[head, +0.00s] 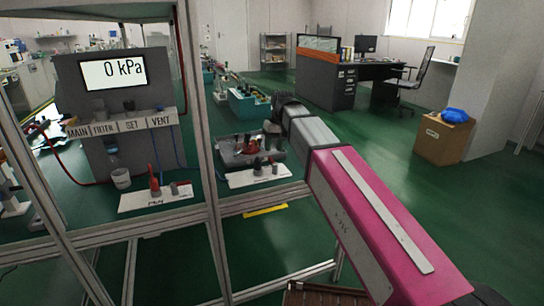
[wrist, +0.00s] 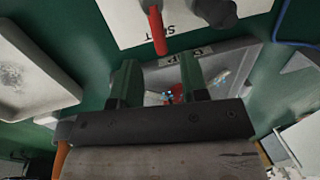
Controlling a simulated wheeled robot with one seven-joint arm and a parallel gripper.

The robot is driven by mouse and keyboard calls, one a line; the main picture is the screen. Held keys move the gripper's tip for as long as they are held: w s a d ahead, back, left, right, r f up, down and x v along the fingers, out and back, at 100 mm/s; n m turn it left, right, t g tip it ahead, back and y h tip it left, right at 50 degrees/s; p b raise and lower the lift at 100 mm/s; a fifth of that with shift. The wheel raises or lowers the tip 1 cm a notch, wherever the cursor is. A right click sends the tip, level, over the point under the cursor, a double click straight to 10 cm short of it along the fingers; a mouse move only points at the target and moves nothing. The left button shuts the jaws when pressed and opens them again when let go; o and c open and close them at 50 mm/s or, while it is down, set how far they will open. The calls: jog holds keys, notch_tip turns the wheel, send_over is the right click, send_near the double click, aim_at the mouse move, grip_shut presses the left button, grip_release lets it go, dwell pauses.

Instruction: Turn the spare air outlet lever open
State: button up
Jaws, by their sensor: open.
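In the wrist view a red lever (wrist: 157,30) lies over a white plate (wrist: 125,22) with black lettering, part of which is hidden. A dark grey round fitting (wrist: 214,10) sits to its right. My gripper (wrist: 158,82) is open and empty, with its two green fingers apart below the lever in the picture and not touching it. In the head view my gripper (head: 271,128) is small and dark at the end of my arm, above the bench. One white plate (head: 135,203) there carries a red lever (head: 154,186); another plate (head: 240,181) carries dark fittings. I cannot tell which lever is the spare outlet's.
A grey tray (wrist: 232,52) with small red and blue items lies beyond the fingers. A grey panel (head: 110,75) reads 0 kPa, above MAIN, FILTER, SET and VENT labels. Metal frame posts (head: 200,120) stand in front of the bench.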

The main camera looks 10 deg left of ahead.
aim_at(271, 158)
jog(key=shift+s+a+f, duration=0.1)
jog(key=shift+a+f, duration=0.1)
jog(key=shift+f, duration=0.85)
jog(key=shift+s+a+f, duration=0.1)
jog(key=shift+a+f, duration=0.05)
jog(key=shift+f, duration=0.9)
grip_shut()
